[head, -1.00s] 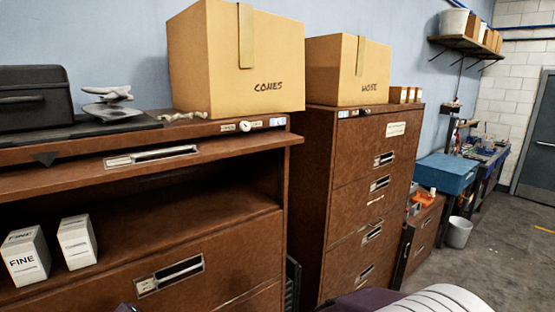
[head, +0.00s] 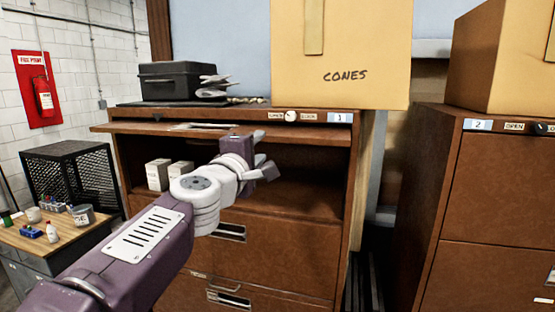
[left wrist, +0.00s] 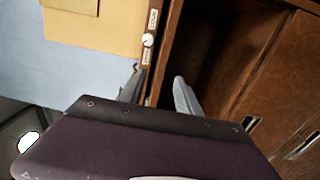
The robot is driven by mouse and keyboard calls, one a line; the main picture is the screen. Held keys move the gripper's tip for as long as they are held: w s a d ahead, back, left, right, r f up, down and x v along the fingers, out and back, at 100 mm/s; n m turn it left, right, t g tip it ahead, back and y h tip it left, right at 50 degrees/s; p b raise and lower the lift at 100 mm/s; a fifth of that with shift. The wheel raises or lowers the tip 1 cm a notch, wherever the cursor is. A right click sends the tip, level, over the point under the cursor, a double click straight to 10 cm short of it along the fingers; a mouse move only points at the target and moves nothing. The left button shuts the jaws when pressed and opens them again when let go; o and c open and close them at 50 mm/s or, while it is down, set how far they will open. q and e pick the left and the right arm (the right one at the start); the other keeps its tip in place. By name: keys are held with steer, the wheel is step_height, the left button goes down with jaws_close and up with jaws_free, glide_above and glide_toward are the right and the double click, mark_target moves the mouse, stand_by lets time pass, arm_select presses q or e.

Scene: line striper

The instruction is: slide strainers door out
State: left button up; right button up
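The brown cabinet (head: 290,235) marked 1 has an open top compartment with two white boxes (head: 158,174) inside; earlier, they read FINE. Its flat door (head: 140,129) lies level above this opening and juts out at the front, its handle plate (head: 205,126) facing up. My left gripper (head: 264,164) is in front of the opening, just below the door's front edge in the head view. In the left wrist view its two grey fingers (left wrist: 159,92) are apart, with a brown edge seen between them; contact cannot be told. My right gripper is out of view.
A cones box (head: 340,60) and a black case (head: 178,81) stand on the cabinet. Cabinet 2 (head: 490,200) is to the right, past a narrow gap. A wooden workbench (head: 50,232) with small items and a black mesh box (head: 72,178) are at left.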

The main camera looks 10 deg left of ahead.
mark_target(266, 139)
arm_select(q)
steer(key=w+p, duration=0.1)
steer(key=w, duration=0.5)
steer(key=shift+a, duration=0.1)
steer(key=w+p, duration=0.1)
steer(key=w, duration=0.3)
steer(key=shift+w, duration=0.1)
steer(key=shift+a, duration=0.25)
jaws_close()
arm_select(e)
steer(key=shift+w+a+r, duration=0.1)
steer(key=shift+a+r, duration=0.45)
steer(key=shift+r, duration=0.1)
